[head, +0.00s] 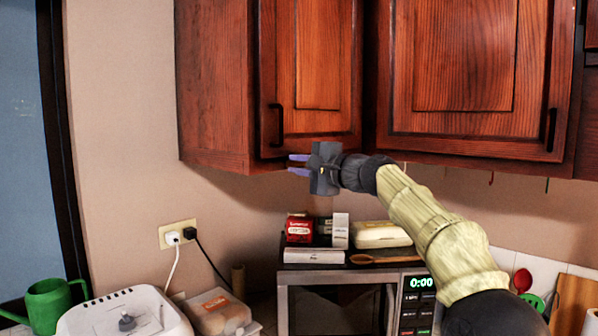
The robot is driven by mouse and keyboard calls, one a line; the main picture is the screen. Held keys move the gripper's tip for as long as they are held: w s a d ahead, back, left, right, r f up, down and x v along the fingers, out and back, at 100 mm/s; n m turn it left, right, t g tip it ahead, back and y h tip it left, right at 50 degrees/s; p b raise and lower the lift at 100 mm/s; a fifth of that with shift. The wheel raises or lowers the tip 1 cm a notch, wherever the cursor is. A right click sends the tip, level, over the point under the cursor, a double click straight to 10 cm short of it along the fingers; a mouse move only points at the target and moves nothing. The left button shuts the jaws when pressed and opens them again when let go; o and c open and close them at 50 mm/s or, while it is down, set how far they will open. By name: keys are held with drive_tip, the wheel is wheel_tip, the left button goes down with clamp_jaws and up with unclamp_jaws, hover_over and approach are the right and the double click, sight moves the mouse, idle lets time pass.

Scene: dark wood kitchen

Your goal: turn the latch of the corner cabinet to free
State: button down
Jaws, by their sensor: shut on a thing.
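The corner cabinet (218,85) hangs on the wall at the upper left, its reddish wood door (322,55) closed or nearly so. A black bar handle (278,125) sits at the door's lower left. My gripper (292,164) is at the cabinet's bottom edge, just below and right of the handle. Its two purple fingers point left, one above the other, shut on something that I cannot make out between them. I cannot make out the latch or which way it is turned. My gripper's grey body hides part of the cabinet's lower edge.
A wider wall cabinet (463,65) hangs on the right, behind my arm. Below stands a microwave (335,278) with small boxes (299,229), a carton (381,235) and a wooden spoon (385,259) on top. The wall left of the cabinet is clear.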

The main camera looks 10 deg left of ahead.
drive_tip(key=shift+f+n, duration=0.25)
drive_tip(key=shift+n, duration=0.25)
drive_tip(key=c, duration=1.4)
unclamp_jaws()
drive_tip(key=b+v, duration=0.8)
drive_tip(key=v, duration=0.9)
drive_tip(key=shift+s+d, duration=0.15)
drive_tip(key=shift+d, duration=0.05)
